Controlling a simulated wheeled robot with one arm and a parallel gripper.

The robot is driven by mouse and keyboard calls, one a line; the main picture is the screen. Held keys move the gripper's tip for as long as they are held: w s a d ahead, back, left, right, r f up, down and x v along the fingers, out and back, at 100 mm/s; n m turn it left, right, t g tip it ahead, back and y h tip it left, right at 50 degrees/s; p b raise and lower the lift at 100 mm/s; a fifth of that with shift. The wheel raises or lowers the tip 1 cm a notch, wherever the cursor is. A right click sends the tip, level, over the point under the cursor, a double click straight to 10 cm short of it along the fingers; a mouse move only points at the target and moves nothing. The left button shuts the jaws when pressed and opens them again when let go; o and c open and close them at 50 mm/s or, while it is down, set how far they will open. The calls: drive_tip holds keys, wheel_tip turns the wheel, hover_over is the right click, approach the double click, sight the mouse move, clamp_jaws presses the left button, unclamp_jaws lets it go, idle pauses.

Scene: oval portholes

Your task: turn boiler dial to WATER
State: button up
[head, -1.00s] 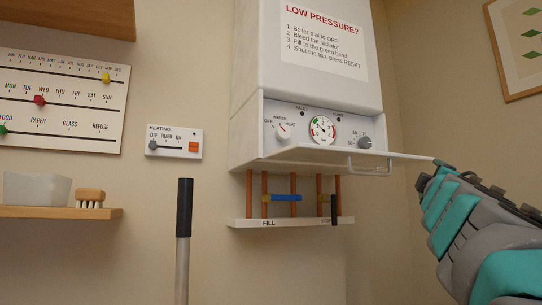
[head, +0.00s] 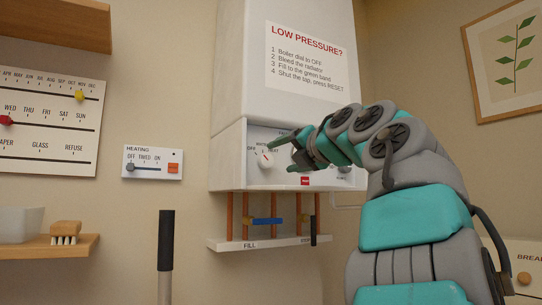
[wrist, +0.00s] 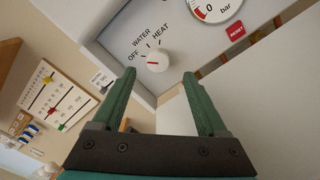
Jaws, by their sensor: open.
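The boiler dial (head: 265,160) is a small white round knob with a red mark on the lower panel of the boiler (head: 232,150). In the wrist view the dial (wrist: 157,60) sits below the printed words OFF, WATER and HEAT. Its red mark shows on the knob's left side, but I cannot tell its exact setting. My gripper (head: 281,157) is open and just right of the dial in the head view. In the wrist view the gripper (wrist: 159,77) has its green fingers spread, with the dial just beyond the gap between the tips. Nothing is held.
A pressure gauge (wrist: 213,6) and red RESET button (wrist: 236,31) are right of the dial. Below are copper pipes and a blue tap handle (head: 266,221). The HEATING control (head: 152,163) is left.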

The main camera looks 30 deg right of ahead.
sight(269, 160)
drive_tip(key=shift+w+a+r+p, duration=0.1)
drive_tip(key=shift+w+p, duration=0.15)
drive_tip(key=shift+w, duration=1.25)
drive_tip(key=shift+w+a+p, duration=0.1)
drive_tip(key=shift+w+p, duration=0.15)
drive_tip(key=shift+w, duration=1.2)
drive_tip(key=shift+c, duration=0.4)
clamp_jaws()
